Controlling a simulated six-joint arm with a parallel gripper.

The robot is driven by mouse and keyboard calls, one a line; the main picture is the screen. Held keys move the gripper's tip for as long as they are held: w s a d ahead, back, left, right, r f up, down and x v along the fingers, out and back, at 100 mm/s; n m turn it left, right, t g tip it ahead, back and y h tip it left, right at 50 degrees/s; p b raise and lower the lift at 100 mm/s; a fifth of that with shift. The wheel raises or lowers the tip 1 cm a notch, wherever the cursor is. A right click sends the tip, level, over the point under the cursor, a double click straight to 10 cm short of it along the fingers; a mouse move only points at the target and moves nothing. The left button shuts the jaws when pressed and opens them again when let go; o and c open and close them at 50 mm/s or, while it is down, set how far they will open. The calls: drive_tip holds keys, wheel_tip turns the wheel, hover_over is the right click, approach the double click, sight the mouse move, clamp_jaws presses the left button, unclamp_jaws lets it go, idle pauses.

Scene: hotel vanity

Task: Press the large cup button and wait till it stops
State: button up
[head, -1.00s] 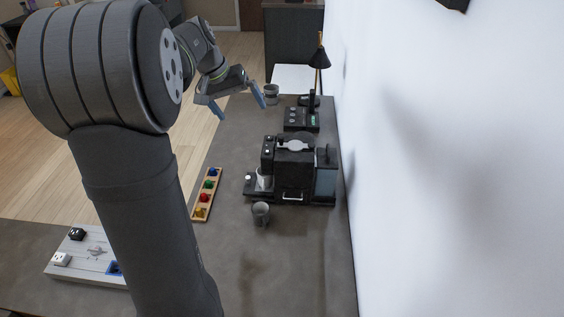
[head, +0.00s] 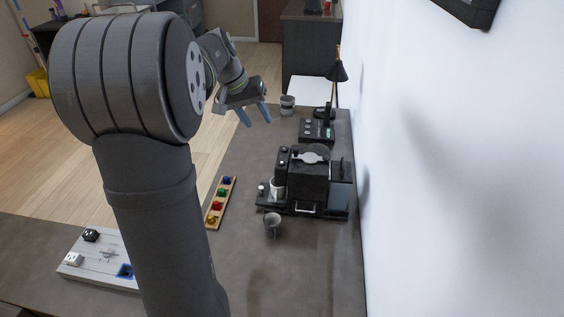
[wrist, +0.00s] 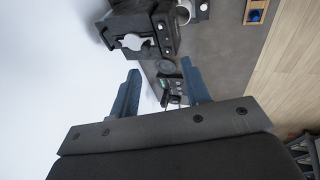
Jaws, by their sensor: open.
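The black coffee machine (head: 308,182) stands on the grey counter against the wall. Two small round buttons (head: 283,157) show on its upper left part; I cannot read which one is for the large cup. A white cup (head: 277,188) stands at its front, under the spout. My gripper (head: 256,119) is open and empty, raised beyond the machine and to its left, touching nothing. In the wrist view, my gripper's two blue fingers (wrist: 160,66) are apart, and the machine (wrist: 135,38) shows beyond them at the top.
A grey mug (head: 272,225) stands in front of the machine. A wooden strip with coloured knobs (head: 219,203) lies to its left. A dark device with buttons (head: 316,130), a lamp (head: 337,72) and another cup (head: 287,105) stand behind. The white wall (head: 450,190) bounds the right.

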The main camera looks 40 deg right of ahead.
clamp_jaws()
idle(1.3)
